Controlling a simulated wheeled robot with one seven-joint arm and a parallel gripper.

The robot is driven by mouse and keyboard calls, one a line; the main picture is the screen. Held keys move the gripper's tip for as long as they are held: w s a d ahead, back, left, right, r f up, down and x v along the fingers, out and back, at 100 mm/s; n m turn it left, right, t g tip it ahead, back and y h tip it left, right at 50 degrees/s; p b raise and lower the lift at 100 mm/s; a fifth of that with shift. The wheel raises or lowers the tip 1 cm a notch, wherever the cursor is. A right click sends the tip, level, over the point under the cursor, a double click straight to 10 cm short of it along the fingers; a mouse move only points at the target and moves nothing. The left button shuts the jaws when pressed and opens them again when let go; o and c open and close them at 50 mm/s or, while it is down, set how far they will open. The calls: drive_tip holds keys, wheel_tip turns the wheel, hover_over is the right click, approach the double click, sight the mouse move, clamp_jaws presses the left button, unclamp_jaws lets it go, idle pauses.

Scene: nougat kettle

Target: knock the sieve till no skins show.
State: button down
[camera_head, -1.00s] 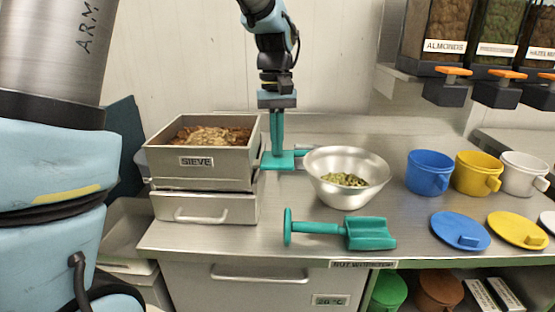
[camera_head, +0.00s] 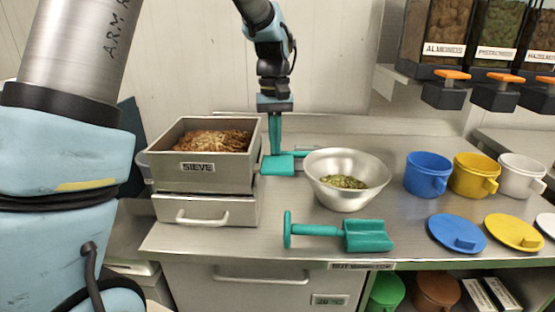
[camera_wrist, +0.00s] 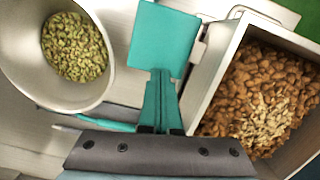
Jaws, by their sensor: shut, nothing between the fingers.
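The sieve (camera_head: 205,175) is a grey open box with a label, standing on a drawer unit. It holds brown nuts (camera_head: 215,142); in the wrist view a patch of pale skins (camera_wrist: 262,122) lies on top of them. My gripper (camera_head: 275,150) points down just right of the sieve, its teal fingers shut and empty. A flat teal plate (camera_wrist: 163,42) is at the fingertips, beside the sieve wall; I cannot tell whether it touches the wall.
A steel bowl (camera_head: 346,190) of green nuts stands right of my gripper. A teal scoop (camera_head: 340,232) lies in front. Blue (camera_head: 427,175), yellow (camera_head: 475,175) and white (camera_head: 522,175) cups and their lids are at the right. Nut dispensers (camera_head: 495,50) hang above.

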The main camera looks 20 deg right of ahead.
wheel_tip(320, 180, up, 11)
drive_tip(key=w+b, duration=0.1)
drive_tip(key=shift+b, duration=0.35)
drive_tip(key=shift+d+f, duration=0.1)
drive_tip(key=shift+f, duration=0.05)
idle(2.9)
drive_tip(key=w+a+r+m+t+p, duration=0.1)
drive_tip(key=w+a+t+p, duration=0.1)
drive_tip(key=w, duration=0.4)
drive_tip(key=w+a+r+m+t+y+p, duration=0.1)
drive_tip(key=w+a+m+t+p, duration=0.1)
drive_tip(key=w, duration=0.5)
drive_tip(key=w+a+r+m+t+y+p, duration=0.1)
drive_tip(key=w+a+r+t+p, duration=0.1)
drive_tip(key=w, duration=0.4)
drive_tip(key=shift+w+a+m+t+p, duration=0.3)
drive_tip(key=shift+a+t+p, duration=0.3)
drive_tip(key=shift+a+t, duration=0.55)
drive_tip(key=shift+s+a+f, duration=0.1)
drive_tip(key=shift+a, duration=0.05)
drive_tip(key=f+b, duration=0.2)
drive_tip(key=s+f+b, duration=0.1)
drive_tip(key=f+b, duration=0.4)
drive_tip(key=f, duration=0.1)
drive_tip(key=shift+s+a+f, duration=0.15)
drive_tip(key=shift+s+a, duration=0.25)
